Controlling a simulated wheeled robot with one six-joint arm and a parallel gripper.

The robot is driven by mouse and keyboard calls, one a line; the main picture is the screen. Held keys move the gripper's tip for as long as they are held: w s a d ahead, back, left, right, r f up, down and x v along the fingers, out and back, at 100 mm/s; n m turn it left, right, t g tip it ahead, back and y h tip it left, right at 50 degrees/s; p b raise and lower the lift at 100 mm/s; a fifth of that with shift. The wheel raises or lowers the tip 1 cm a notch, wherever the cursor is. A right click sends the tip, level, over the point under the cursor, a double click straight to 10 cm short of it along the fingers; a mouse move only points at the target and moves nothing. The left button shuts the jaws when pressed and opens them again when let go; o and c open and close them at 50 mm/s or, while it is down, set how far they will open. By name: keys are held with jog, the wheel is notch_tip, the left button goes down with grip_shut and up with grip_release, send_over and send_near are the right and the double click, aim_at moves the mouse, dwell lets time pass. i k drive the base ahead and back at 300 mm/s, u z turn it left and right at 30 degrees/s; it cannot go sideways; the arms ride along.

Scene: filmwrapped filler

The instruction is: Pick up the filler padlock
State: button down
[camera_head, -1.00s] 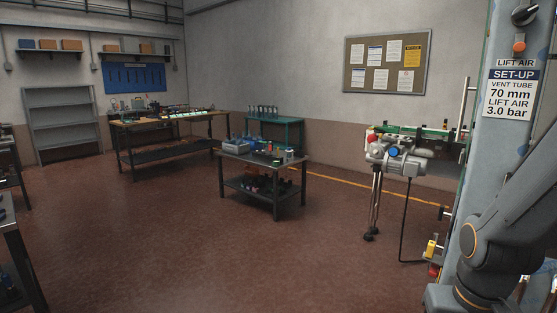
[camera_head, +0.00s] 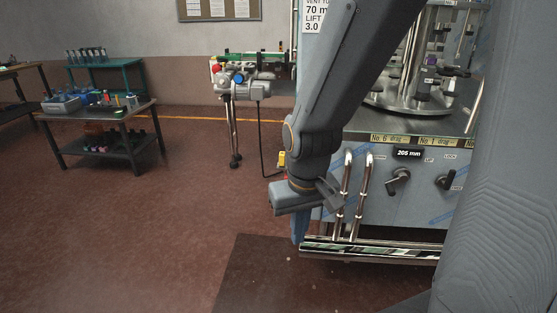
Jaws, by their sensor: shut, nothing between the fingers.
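The filler (camera_head: 400,200) is a grey-blue machine on the right with a steel top, black handles and a display reading 206 mm. I cannot pick out a padlock for certain. A small yellow piece with red below it (camera_head: 282,159) sits at the filler's left edge, partly hidden by my arm, too small to identify. My gripper (camera_head: 306,200) hangs in front of the filler's left front corner, left of two upright chrome tubes. It is shut and holds nothing; its fingertips are hard to make out.
A chrome rail (camera_head: 370,250) runs along the filler's lower front. A grey motor unit on a stand (camera_head: 240,88) stands behind to the left. A dark low table (camera_head: 90,115) is farther left. The red-brown floor between is clear.

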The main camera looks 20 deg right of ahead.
aim_at(282, 154)
jog(key=u, duration=0.3)
jog(key=i, duration=0.55)
jog(key=u, duration=0.6)
jog(key=i, duration=0.75)
jog(key=z, duration=0.55)
jog(key=i, duration=0.95)
jog(key=z, duration=0.75)
